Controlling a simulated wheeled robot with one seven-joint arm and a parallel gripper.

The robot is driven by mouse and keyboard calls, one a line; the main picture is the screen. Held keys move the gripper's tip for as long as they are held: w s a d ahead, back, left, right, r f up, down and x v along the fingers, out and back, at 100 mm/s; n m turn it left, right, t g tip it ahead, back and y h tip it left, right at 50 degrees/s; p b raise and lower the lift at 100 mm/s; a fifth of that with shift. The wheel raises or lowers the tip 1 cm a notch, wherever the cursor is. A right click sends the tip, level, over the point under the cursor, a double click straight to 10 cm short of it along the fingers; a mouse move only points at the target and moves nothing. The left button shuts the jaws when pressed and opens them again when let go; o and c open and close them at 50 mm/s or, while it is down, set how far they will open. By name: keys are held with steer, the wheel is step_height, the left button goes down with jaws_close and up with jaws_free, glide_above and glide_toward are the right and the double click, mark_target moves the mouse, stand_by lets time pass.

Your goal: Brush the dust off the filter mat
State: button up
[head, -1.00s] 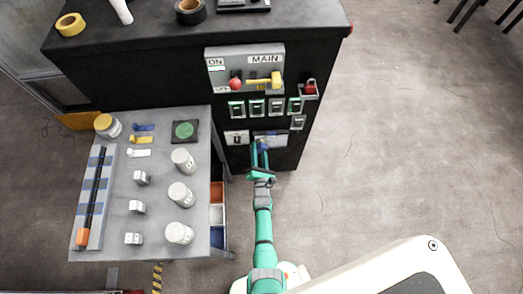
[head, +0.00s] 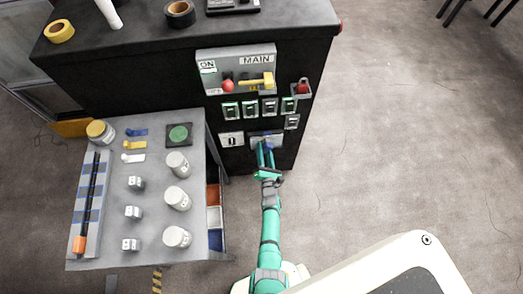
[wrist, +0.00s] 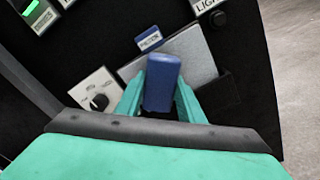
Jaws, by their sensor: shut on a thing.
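The filter mat (wrist: 198,52) appears to be the grey rectangular panel low on the front of the black cabinet. It also shows in the head view (head: 278,136), partly behind my gripper. My gripper (wrist: 160,100) is shut on a blue block-like thing, probably the brush (wrist: 162,76), between its two green fingers. In the head view my gripper (head: 265,152) is at the panel. The blue thing covers part of the mat's lower left. Its bristles are hidden, and I cannot tell whether it touches the mat. No dust can be made out.
Several switches and the MAIN panel (head: 235,62) are higher up. A grey table (head: 150,230) with jars and blocks stands left.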

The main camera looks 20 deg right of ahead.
mark_target(273, 148)
steer(key=shift+s+d, duration=0.2)
steer(key=shift+d, duration=0.75)
steer(key=shift+s+d, duration=0.2)
steer(key=shift+d, duration=0.75)
steer(key=shift+s+d, duration=0.3)
steer(key=shift+d, duration=0.55)
steer(key=shift+s+d, duration=0.25)
steer(key=shift+d, duration=0.55)
steer(key=shift+w, duration=0.15)
steer(key=shift+w+a+r, duration=0.1)
steer(key=shift+w+a, duration=0.2)
steer(key=shift+a, duration=0.4)
steer(key=shift+w+a+r, duration=0.1)
steer(key=shift+w+a, duration=0.15)
steer(key=shift+a, duration=0.4)
steer(key=shift+w+a, duration=0.3)
steer(key=shift+a, duration=0.4)
steer(key=shift+w+a+r, duration=0.1)
steer(key=shift+w+a, duration=0.15)
steer(key=shift+a, duration=0.45)
steer(key=shift+w+a, duration=0.2)
steer(key=shift+a, duration=0.5)
steer(key=shift+w+a, duration=0.2)
steer(key=shift+a, duration=1)
steer(key=shift+w+a, duration=0.15)
steer(key=shift+a, duration=1)
steer(key=shift+f, duration=0.25)
steer(key=shift+s, duration=0.1)
